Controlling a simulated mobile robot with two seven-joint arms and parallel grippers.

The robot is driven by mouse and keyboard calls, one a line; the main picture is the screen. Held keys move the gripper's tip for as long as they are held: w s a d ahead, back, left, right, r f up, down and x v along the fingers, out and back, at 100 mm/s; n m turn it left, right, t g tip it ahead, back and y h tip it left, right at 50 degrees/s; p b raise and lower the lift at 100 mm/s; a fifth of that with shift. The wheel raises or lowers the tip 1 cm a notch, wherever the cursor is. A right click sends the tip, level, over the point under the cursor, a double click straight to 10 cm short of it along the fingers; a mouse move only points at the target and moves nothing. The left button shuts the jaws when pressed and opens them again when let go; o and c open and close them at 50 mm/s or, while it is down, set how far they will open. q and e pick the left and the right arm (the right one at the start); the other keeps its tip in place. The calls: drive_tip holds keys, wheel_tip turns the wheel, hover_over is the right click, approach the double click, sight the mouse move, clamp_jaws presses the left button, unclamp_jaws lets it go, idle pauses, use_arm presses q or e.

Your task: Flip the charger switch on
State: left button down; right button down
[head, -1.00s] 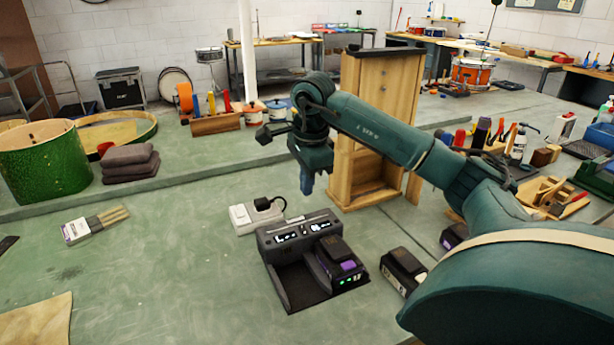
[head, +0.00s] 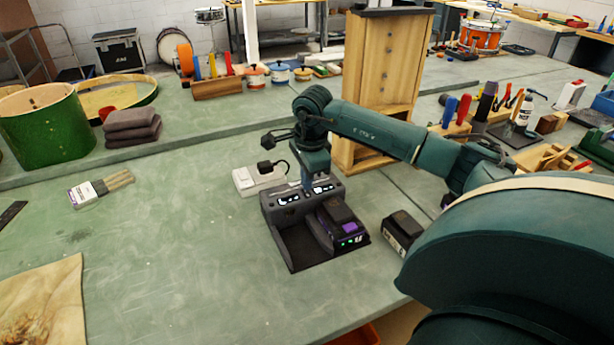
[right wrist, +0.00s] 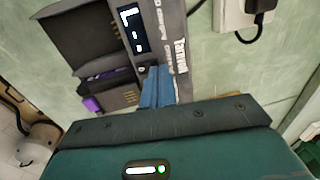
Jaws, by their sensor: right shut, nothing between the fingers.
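The dark grey charger (head: 285,235) lies on the green bench, with two lit displays on its raised back panel; it also shows in the right wrist view (right wrist: 172,35). A battery with purple trim (head: 340,222) sits in its right bay with green lights on. The left bay is empty. My right gripper (head: 307,186) points down, shut and empty, at the back panel between the displays. In the right wrist view its blue fingertips (right wrist: 158,85) overlap the panel's edge; I cannot tell whether they touch. I cannot make out the switch. My left gripper is out of view.
A white power strip (head: 250,181) with a black plug and cable is behind the charger. A loose battery (head: 402,232) lies to its right. A wooden drawer cabinet (head: 385,75) stands behind my right arm.

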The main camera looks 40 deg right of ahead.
drive_tip(key=shift+w+f+b, duration=0.1)
drive_tip(key=shift+f+b, duration=0.2)
drive_tip(key=shift+f, duration=0.15)
drive_tip(key=shift+r, duration=0.25)
drive_tip(key=shift+s+a+r+p, duration=0.1)
drive_tip(key=shift+s+a+p, duration=0.1)
drive_tip(key=shift+s, duration=0.2)
drive_tip(key=shift+s+a+r+p, duration=0.1)
drive_tip(key=shift+s+p, duration=0.1)
drive_tip(key=shift+s, duration=0.2)
